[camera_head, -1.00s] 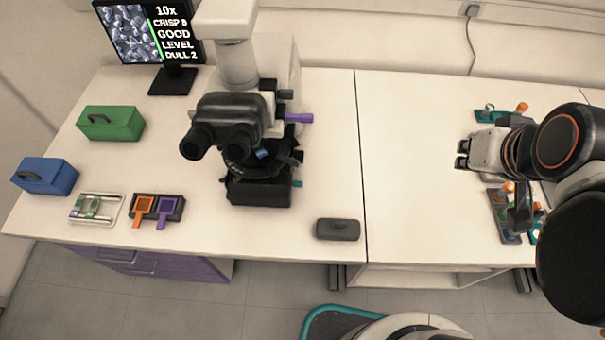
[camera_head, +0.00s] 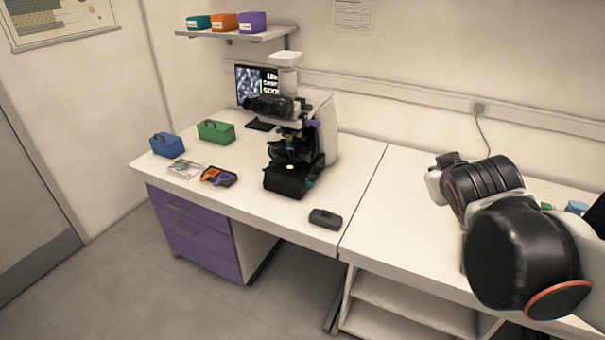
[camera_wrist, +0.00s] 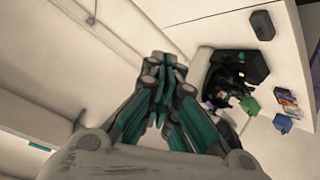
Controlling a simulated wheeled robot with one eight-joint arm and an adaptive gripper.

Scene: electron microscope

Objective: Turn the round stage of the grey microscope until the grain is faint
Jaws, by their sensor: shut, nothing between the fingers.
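The microscope (camera_head: 302,125), dark with pale grey parts, stands on the left bench in the head view. Its stage (camera_head: 287,166) shows as a dark area low on the body with a small bright spot, and its round outline is hard to make out. The monitor (camera_head: 247,80) behind it shows a grainy picture and text, partly hidden by the microscope. My gripper (camera_wrist: 163,72) is shut and empty in the wrist view, well apart from the microscope (camera_wrist: 218,78). In the head view my arm is over the right bench, and the fingertips cannot be made out.
A dark case (camera_head: 325,219) lies near the bench's front edge. A green box (camera_head: 216,131), a blue box (camera_head: 167,145) and slide trays (camera_head: 219,177) are left of the microscope. The right bench (camera_head: 395,215) is clear near the seam.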

